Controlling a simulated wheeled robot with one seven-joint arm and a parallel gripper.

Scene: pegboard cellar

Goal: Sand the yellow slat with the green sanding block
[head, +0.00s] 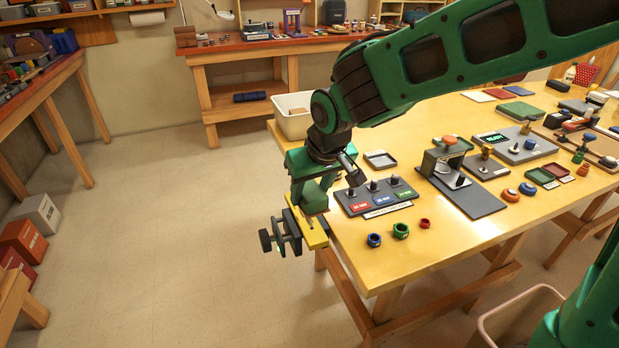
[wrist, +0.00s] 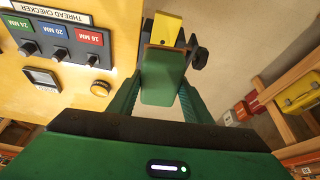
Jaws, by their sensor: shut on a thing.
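The yellow slat (head: 308,231) is held in a dark vise (head: 281,236) at the table's left front edge. In the wrist view the slat (wrist: 168,26) shows just beyond the block. My gripper (head: 312,178) is shut on the green sanding block (wrist: 162,78), which has a brown strip along its far edge. The block (head: 314,200) is at the slat's far end, over or against it. I cannot tell whether they touch. Part of the slat is hidden behind the block in the wrist view.
A thread checker panel (head: 377,196) with knobs stands on the table just right of my gripper. Blue, green (head: 401,230) and red rings lie in front of it. A white bin (head: 293,118) is behind.

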